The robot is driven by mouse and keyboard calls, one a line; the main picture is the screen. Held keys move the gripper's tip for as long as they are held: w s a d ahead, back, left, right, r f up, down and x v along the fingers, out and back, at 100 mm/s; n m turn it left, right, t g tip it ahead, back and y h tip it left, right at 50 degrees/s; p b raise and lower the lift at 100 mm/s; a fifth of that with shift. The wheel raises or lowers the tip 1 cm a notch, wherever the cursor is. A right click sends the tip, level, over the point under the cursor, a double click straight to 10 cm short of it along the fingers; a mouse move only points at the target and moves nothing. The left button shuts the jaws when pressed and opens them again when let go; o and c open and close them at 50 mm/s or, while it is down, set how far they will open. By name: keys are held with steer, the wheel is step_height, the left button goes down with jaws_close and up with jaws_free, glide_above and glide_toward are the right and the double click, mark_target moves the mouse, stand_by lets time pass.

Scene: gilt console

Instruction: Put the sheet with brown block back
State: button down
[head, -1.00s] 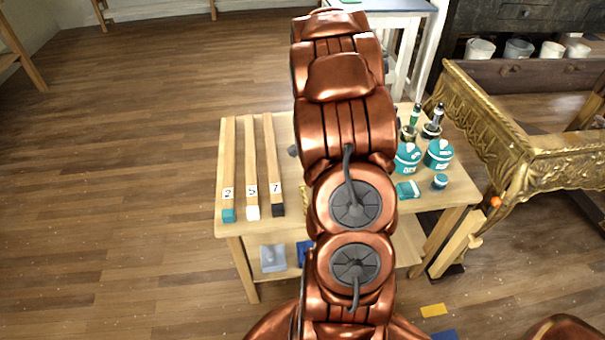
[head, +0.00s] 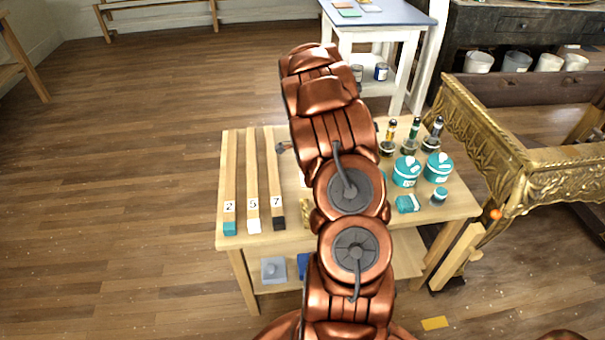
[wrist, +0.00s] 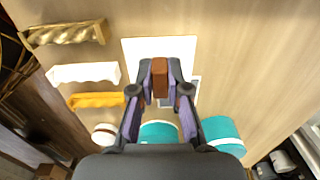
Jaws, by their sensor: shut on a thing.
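My gripper (wrist: 160,88) is shut on a small brown block (wrist: 160,72) in the wrist view. A white sheet (wrist: 183,46) shows around and beyond the block, over pale wood. Whether the sheet is lifted or lies on the wood, I cannot tell. A smaller pale piece with a bluish edge (wrist: 195,90) shows beside the right finger. In the head view my own arm hides the gripper, the block and this sheet.
The wooden bench (head: 345,238) carries numbered sticks (head: 253,190), teal tubs (head: 406,171) and several bottles. Moulding pieces (wrist: 85,73) lie left in the wrist view. A gilt console (head: 535,165) stands right. A blue-grey table (head: 400,17) behind bears sheets with coloured blocks.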

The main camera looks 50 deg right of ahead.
steer(key=shift+w+f, duration=0.2)
steer(key=shift+w, duration=1.35)
steer(key=shift+w+f+p, duration=0.15)
steer(key=shift+p, duration=0.2)
steer(key=shift+f+p, duration=0.45)
steer(key=shift+f, duration=1.15)
steer(key=shift+f, duration=0.2)
steer(key=c, duration=1.2)
jaws_free()
steer(key=shift+o, duration=0.2)
steer(key=shift+r, duration=0.1)
